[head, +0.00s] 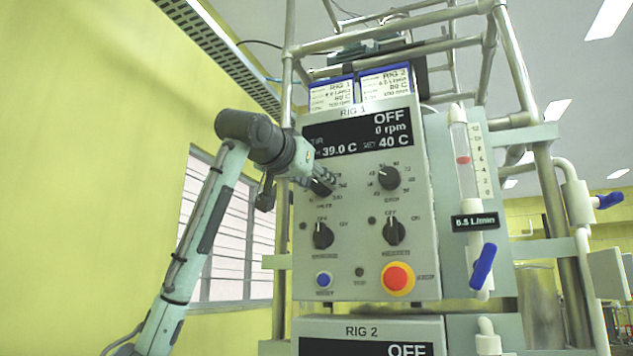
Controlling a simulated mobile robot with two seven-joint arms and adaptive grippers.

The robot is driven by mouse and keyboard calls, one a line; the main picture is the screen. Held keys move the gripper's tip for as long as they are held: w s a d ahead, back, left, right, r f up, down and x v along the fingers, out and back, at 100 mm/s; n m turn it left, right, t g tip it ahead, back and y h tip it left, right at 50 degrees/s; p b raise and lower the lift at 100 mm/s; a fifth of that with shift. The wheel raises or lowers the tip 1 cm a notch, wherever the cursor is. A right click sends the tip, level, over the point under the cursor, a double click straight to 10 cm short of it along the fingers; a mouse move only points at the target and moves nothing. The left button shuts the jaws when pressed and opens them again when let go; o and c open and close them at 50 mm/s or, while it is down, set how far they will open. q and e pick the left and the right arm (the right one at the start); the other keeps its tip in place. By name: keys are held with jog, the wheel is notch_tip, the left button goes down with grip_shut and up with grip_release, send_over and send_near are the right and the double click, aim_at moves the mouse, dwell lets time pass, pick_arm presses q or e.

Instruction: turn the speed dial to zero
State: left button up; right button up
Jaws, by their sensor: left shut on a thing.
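The RIG 1 control panel (365,275) faces me on a pipe frame. The speed dial (322,187) is the upper-left black knob, mostly hidden by my left gripper (322,182). My left arm comes in from the left and the fingers are shut on this dial. The dial's pointer is hidden, so I cannot tell its setting. The display (360,132) reads OFF, 0 rpm, 39.0 C and SET 40 C. My right gripper is not in view.
Another dial (388,177) sits right of the speed dial. Two switch knobs (323,235) (394,231) are below, then a blue button (324,280) and a red stop button (397,278). A flowmeter (470,160) with a blue valve handle (483,267) stands right. RIG 2's panel (365,331) is underneath.

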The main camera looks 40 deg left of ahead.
pick_arm(q)
jog(key=n+b, duration=0.1)
jog(key=n, duration=0.3)
jog(key=shift+f+n, duration=0.1)
jog(key=shift+n, duration=0.2)
jog(key=n+b, duration=0.1)
jog(key=n, duration=0.2)
jog(key=shift+n, duration=0.3)
jog(key=n+b, duration=0.1)
jog(key=n, duration=0.2)
jog(key=shift+n, duration=0.4)
jog(key=n, duration=0.5)
jog(key=shift+a+f+t+y+b, duration=0.1)
jog(key=shift+t+y+b, duration=0.2)
jog(key=shift+y, duration=0.1)
jog(key=shift+n, duration=0.4)
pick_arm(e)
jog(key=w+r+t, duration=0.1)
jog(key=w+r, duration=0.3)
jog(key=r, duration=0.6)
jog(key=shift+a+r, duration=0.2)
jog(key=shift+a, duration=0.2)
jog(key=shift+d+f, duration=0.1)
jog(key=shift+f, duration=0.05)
pick_arm(q)
jog(key=o, duration=1.2)
jog(key=shift+c, duration=0.2)
jog(key=shift+s, duration=0.15)
